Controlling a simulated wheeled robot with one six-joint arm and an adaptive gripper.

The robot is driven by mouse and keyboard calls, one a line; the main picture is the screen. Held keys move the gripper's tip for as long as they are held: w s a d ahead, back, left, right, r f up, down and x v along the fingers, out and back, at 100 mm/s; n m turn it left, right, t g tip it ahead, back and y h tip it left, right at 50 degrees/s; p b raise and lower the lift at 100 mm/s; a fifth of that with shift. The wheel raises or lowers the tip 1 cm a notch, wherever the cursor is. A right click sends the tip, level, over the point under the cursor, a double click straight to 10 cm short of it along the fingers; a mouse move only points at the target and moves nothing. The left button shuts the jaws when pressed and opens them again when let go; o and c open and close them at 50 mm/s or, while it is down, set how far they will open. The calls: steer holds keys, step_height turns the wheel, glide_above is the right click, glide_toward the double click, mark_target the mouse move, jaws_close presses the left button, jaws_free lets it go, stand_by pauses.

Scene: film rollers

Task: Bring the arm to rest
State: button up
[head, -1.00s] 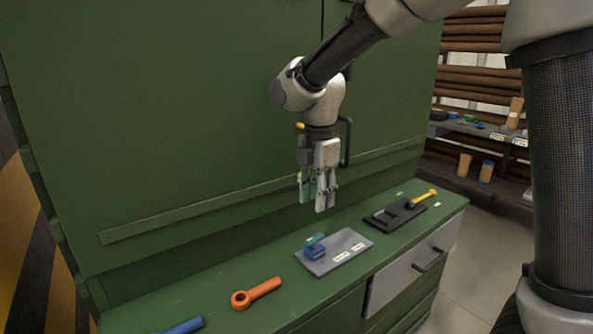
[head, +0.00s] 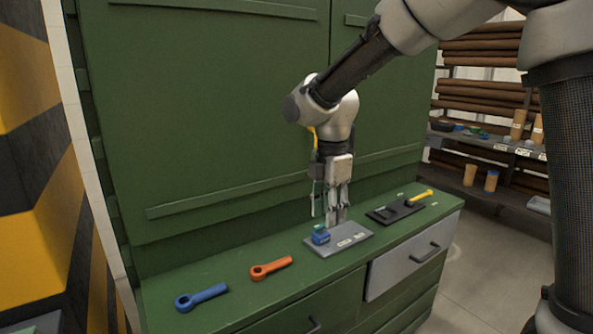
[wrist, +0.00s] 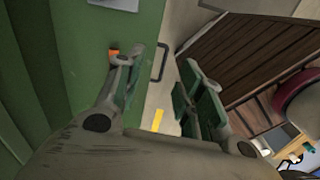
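My arm reaches in from the upper right of the head view, bent at the elbow. My gripper (head: 330,210) points down in front of the green cabinet (head: 220,120), near the back of the grey plate on the green counter. In the wrist view my gripper (wrist: 165,75) has its two fingers well apart, with nothing between them. A small blue block (head: 320,235) sits on the left part of the grey plate (head: 350,243). Whether the fingertips clear the plate is hard to tell from the head view.
A blue ring-ended wrench (head: 206,295) and an orange one (head: 270,268) lie on the counter's left. A black holder (head: 390,213) with a yellow-handled tool (head: 421,196) lies to the right. A grey drawer front (head: 410,262) is below. Shelves (head: 490,135) stand behind right.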

steer(key=s+d+r+m+t, duration=0.1)
steer(key=s+d+r+m, duration=0.1)
steer(key=s+d+m, duration=0.5)
steer(key=s+d+r+m+t, duration=0.2)
steer(key=s+d+m, duration=0.4)
steer(key=d+m, duration=0.3)
steer(key=s+d+r+m+t, duration=0.1)
steer(key=s+d+r+m, duration=0.2)
steer(key=s+d+m, duration=0.4)
steer(key=d+m, duration=0.1)
steer(key=d, duration=0.5)
steer(key=shift+s+r, duration=0.2)
steer(key=shift+s, duration=0.15)
